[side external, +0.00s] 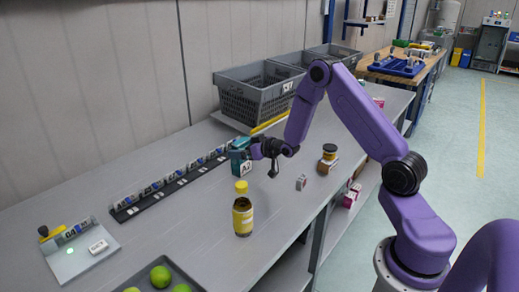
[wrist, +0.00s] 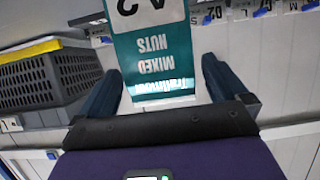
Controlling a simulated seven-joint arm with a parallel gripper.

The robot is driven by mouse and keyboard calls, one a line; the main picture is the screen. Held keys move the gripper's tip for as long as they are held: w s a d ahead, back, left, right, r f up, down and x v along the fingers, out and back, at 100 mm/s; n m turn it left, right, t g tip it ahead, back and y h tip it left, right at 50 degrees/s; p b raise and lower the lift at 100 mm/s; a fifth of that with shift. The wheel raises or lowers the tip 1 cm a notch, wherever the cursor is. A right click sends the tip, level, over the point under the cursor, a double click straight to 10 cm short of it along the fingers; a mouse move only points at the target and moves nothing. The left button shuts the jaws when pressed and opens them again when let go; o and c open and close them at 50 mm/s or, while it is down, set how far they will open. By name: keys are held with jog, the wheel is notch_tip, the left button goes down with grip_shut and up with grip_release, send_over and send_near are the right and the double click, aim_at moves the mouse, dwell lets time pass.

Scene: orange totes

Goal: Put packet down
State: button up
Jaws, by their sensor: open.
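The packet (side external: 241,168) is teal with a white A2 label and stands upright on the grey bench, near the right end of the label rail. In the wrist view the packet (wrist: 152,50) reads MIXED NUTS, upside down in the picture. My gripper (side external: 250,152) is at the packet's upper part. In the wrist view my gripper (wrist: 160,85) has its two dark blue fingers apart, one to each side of the packet's near end, with gaps on both sides. The packet's underside is hidden, so I cannot tell exactly how it rests.
The black label rail (side external: 170,184) runs left along the bench. A yellow-capped bottle (side external: 242,214) stands in front. A jar (side external: 328,158), a small box (side external: 301,183), grey crates (side external: 262,95), a scale (side external: 80,250) and a tray of green fruit (side external: 160,277) surround it.

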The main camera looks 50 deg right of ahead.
jog(key=v, duration=1)
jog(key=shift+s, duration=0.15)
